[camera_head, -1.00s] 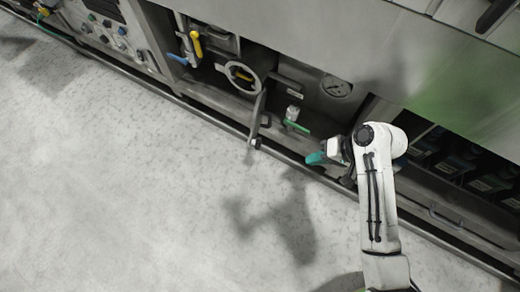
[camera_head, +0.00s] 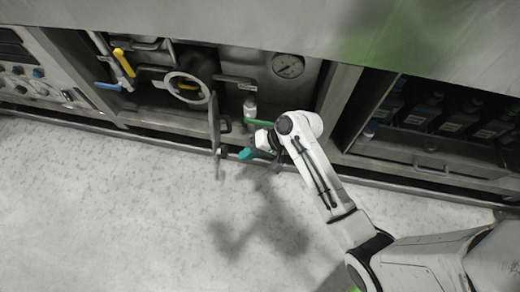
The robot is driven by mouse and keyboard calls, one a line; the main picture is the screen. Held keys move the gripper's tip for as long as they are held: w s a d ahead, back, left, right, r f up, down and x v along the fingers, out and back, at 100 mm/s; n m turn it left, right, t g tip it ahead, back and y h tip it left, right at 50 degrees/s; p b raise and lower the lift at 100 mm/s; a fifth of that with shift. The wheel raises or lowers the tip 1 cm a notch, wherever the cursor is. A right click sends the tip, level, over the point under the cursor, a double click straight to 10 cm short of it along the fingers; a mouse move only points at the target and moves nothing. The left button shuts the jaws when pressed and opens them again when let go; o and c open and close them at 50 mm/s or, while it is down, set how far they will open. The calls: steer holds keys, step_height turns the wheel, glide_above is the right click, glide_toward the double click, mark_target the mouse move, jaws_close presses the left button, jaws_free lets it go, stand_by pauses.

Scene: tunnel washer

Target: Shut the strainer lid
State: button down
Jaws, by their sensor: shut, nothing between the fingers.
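A round grey ring (camera_head: 187,87), which looks like the strainer mouth, sits in the machine's recess with something yellow inside it. A thin grey plate (camera_head: 214,122), apparently the strainer lid seen nearly edge-on, stands out from the right side of the ring, swung open. A dark knob (camera_head: 222,152) is at its lower end. My gripper (camera_head: 246,154) with teal fingertips is shut and empty, just right of the knob. A small gap seems to separate them; contact cannot be told for sure.
A green-handled valve (camera_head: 252,114) stands close behind my gripper. A pressure gauge (camera_head: 288,66) is above right. Blue and yellow valve handles (camera_head: 122,62) are at left. Dark bottles (camera_head: 450,118) fill a bay at right. The pale floor (camera_head: 100,210) in front is clear.

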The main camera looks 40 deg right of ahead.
steer(key=w+a, duration=0.2)
steer(key=shift+a+r+b, duration=0.15)
steer(key=shift+a+b, duration=0.15)
steer(key=shift+b, duration=0.05)
